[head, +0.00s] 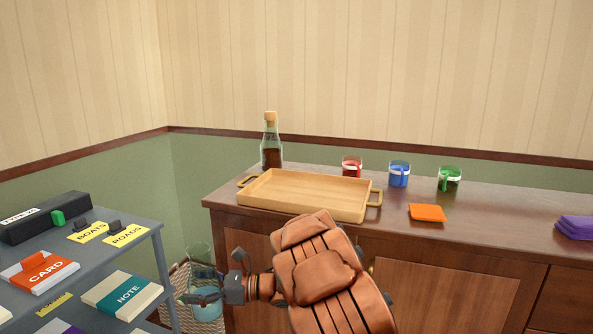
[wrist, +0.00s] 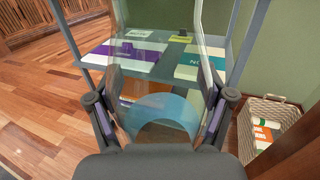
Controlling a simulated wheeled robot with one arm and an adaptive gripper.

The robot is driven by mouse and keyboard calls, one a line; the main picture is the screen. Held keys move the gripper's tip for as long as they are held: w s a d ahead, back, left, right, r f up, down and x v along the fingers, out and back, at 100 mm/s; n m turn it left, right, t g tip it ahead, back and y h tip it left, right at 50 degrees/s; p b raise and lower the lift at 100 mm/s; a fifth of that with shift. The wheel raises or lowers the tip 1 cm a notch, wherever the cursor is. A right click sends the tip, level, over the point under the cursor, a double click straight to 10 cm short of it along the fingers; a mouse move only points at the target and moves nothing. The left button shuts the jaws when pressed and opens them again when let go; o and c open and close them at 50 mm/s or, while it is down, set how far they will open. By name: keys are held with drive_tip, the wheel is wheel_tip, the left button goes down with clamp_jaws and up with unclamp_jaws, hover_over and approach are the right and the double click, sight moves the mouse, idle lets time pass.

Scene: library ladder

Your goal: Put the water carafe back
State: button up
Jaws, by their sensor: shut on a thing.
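The water carafe (head: 207,311) is clear glass with pale blue water low inside. It hangs upright in front of the wicker basket, left of the cabinet, in the head view. My gripper (head: 203,285) is shut around its sides. In the wrist view the carafe (wrist: 160,112) stands between the two fingers of my gripper (wrist: 161,85), and shelf items show through its glass. A light wooden tray (head: 310,194) with two handles lies empty on the cabinet top, up and right of my gripper.
On the cabinet (head: 480,200) stand a corked bottle (head: 271,148), red (head: 352,167), blue (head: 399,174) and green (head: 450,179) mugs, an orange pad (head: 427,212) and a purple cloth (head: 575,227). A grey shelf cart (head: 155,232) with books is left. A wicker basket (wrist: 272,112) stands on the floor.

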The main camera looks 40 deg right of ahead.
drive_tip(key=r+p, duration=0.9)
drive_tip(key=w+r+p, duration=0.1)
drive_tip(key=r+p, duration=0.3)
drive_tip(key=r, duration=0.1)
drive_tip(key=shift+a+r, duration=0.1)
drive_tip(key=shift+r, duration=0.15)
drive_tip(key=shift+f, duration=0.1)
